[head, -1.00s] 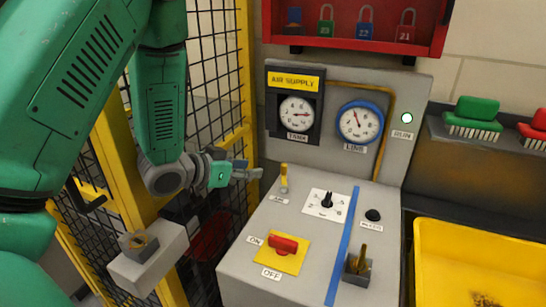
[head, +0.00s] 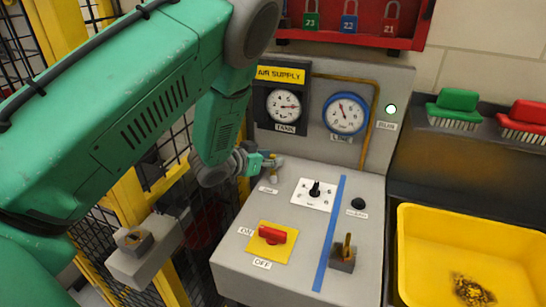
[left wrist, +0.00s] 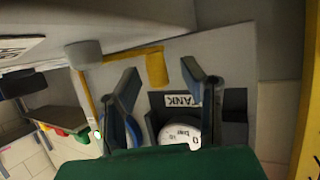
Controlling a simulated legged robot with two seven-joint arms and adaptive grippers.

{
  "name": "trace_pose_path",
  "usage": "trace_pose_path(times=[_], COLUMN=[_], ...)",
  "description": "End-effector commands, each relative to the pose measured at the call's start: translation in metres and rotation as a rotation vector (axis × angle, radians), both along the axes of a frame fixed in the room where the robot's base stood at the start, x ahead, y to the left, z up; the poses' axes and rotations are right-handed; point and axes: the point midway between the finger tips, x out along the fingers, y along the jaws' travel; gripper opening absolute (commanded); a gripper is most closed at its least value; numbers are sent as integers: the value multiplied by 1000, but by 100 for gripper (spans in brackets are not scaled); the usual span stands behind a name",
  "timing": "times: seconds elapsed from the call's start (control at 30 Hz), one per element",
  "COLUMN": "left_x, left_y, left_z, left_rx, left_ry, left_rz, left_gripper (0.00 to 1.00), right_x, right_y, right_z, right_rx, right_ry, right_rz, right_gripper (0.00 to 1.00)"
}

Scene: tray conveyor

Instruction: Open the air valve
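The air valve is a small yellow lever (head: 274,174) on the grey panel, behind a small label that is hard to read. In the left wrist view its yellow handle (left wrist: 157,67) shows between and just beyond the fingertips. My left gripper (head: 272,162) is at the lever and partly hides it. The left wrist view shows the gripper (left wrist: 160,72) open, with a dark finger on each side and nothing clamped. I cannot tell whether a finger touches the lever. My right gripper is not in view.
The panel also holds a red ON/OFF switch (head: 272,235), a black dial (head: 315,189), a black button (head: 358,203) and a brass toggle (head: 346,246). TANK (head: 284,105) and LINE (head: 346,113) gauges stand behind. A yellow bin (head: 425,275) is at right; a mesh fence is at left.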

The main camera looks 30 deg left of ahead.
Motion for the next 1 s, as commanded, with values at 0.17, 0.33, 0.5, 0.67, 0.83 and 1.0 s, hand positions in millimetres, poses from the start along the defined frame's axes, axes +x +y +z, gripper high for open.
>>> trace_pose_path(times=[0.17, 0.33, 0.5, 0.67, 0.83, 1.0], left_x=[7, 8, 8, 8, 10, 15], left_y=[-1, -1, -1, -1, -2, -10], left_z=[-3, -3, -3, -3, -2, -1], left_rx=[-1, -1, -1, -1, -3, -3], left_ry=[0, 0, 0, 0, 0, -3], left_rz=[-1, 0, 0, 0, -58, -214], left_gripper=[37, 37, 0, 0, 0, 0], right_x=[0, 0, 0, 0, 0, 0], right_y=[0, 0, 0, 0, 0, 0], right_z=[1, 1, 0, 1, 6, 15], right_rx=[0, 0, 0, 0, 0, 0], right_ry=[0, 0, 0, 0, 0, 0], right_rz=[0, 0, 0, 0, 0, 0], right_gripper=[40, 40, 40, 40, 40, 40])
